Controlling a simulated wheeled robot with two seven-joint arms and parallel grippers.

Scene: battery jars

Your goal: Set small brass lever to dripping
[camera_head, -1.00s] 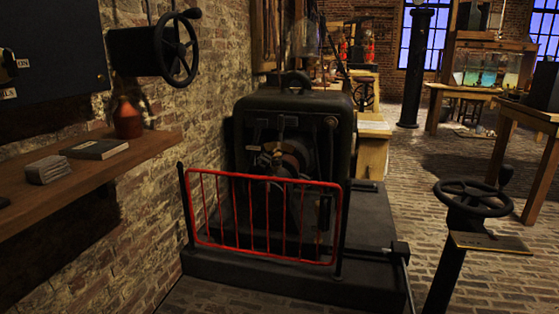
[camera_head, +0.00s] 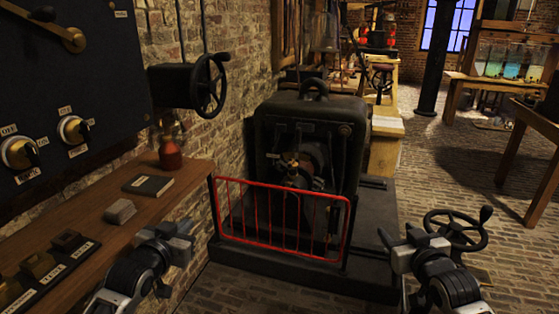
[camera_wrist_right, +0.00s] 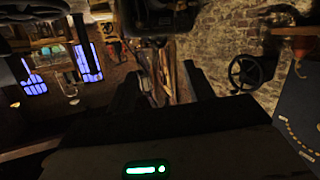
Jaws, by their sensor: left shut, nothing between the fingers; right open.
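A small brass fitting (camera_head: 293,164) shows on the front of the dark machine (camera_head: 310,125), behind the red guard rail (camera_head: 282,222). I cannot tell whether it is the small brass lever, and no "dripping" mark is legible. A larger brass lever (camera_head: 45,22) is on the dark wall panel at the upper left. My left gripper (camera_head: 187,240) is shut and empty, beside the shelf and left of the rail. My right gripper (camera_head: 402,240) is open and empty, right of the rail; its parted fingers show in the right wrist view (camera_wrist_right: 163,92). Both are apart from the machine.
A wooden shelf (camera_head: 105,215) at the left holds a red bottle (camera_head: 171,152), a book (camera_head: 148,185) and labelled blocks. A wall handwheel (camera_head: 209,86) is above it. Another handwheel (camera_head: 456,230) stands close by my right gripper. Brick floor is open at the right.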

